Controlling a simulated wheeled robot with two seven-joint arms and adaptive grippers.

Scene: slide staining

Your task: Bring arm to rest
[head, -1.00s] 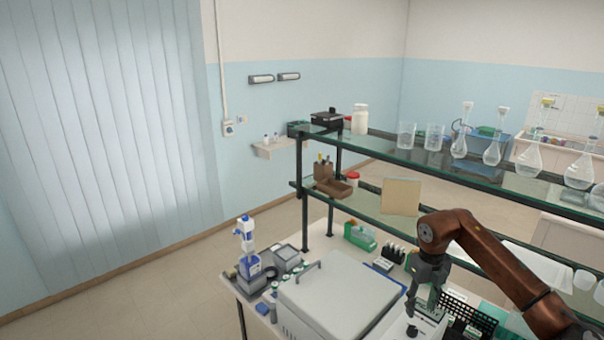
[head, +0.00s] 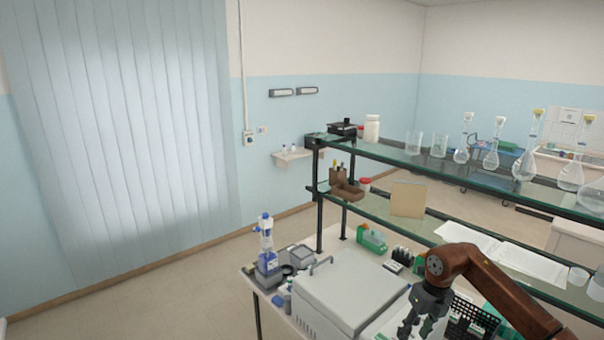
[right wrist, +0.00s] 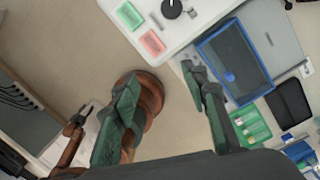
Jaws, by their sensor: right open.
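My right arm comes in from the right in the head view, bent at a brown elbow-like joint. My right gripper (head: 424,322) points down over the bench, its tips near the bottom edge of the picture. In the right wrist view its two dark green fingers (right wrist: 165,84) are spread wide with nothing between them. A brown arm part with a small dark end, seemingly my left gripper (right wrist: 83,115), shows at the left of the right wrist view. Its jaws are too small to read. No left arm shows in the head view.
A white lidded machine (head: 345,297) stands left of my right gripper. Glass shelves (head: 455,176) with flasks run behind the arm. A black rack (head: 470,325) is close by on the right. The right wrist view shows a blue-rimmed tray (right wrist: 235,65). Open floor (head: 150,300) lies left.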

